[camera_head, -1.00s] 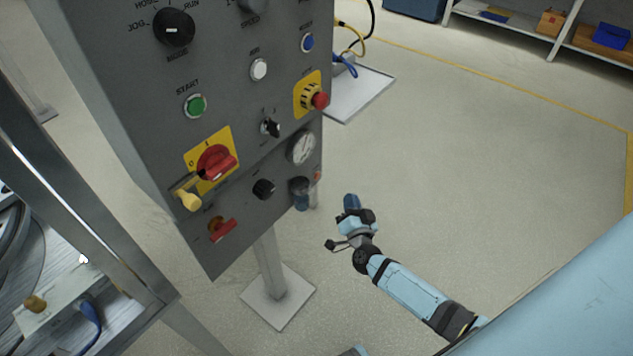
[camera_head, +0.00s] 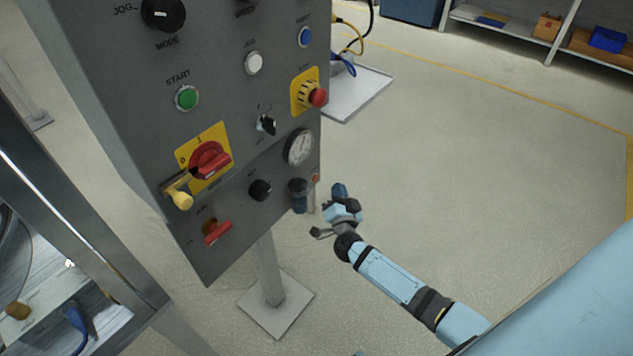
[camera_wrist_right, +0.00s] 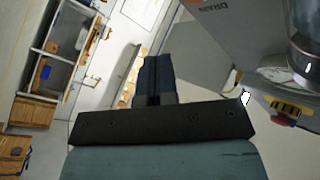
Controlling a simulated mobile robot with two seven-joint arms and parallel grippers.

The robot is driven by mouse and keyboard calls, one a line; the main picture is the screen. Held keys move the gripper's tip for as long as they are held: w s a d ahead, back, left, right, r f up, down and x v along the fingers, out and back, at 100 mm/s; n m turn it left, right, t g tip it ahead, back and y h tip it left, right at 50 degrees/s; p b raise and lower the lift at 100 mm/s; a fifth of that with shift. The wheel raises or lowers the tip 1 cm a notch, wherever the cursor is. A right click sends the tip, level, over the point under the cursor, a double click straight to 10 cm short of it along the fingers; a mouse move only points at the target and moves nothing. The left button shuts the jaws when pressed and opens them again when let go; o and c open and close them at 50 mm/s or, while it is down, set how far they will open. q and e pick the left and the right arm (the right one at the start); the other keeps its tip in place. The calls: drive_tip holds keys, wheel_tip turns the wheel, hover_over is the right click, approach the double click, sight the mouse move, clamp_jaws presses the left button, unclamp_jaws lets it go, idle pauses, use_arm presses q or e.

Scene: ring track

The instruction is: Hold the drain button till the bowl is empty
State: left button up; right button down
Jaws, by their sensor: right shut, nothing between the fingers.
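The bowl (camera_head: 298,196) is a dark-topped cup with blue in its lower part, at the lower right edge of the grey control panel (camera_head: 220,150). In the right wrist view it is a clear, shiny cylinder (camera_wrist_right: 305,38). The drain button (camera_head: 315,178) is a small orange-red spot beside the bowl. In the right wrist view an orange piece (camera_wrist_right: 193,2) shows at the top edge, next to the lettering DRAIN. My right gripper (camera_head: 339,189) is shut and empty, just right of the button and apart from it. Its dark fingers (camera_wrist_right: 153,70) are together. My left gripper is not in view.
A round gauge (camera_head: 299,147) sits above the bowl, with a red emergency stop (camera_head: 318,97) higher up. A black knob (camera_head: 260,190) is left of the bowl. A metal frame (camera_head: 90,220) stands at left. The floor to the right is open.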

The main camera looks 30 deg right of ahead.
sight(315, 178)
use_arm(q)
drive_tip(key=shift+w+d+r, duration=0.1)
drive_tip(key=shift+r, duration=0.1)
use_arm(e)
drive_tip(key=shift+w+a, duration=0.35)
drive_tip(key=shift+w, duration=0.55)
drive_tip(key=shift+w+a, duration=0.35)
drive_tip(key=shift+w, duration=0.5)
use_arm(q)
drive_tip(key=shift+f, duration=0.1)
use_arm(e)
drive_tip(key=shift+w, duration=0.1)
idle(0.3)
drive_tip(key=shift+w+a, duration=0.2)
drive_tip(key=shift+w, duration=0.05)
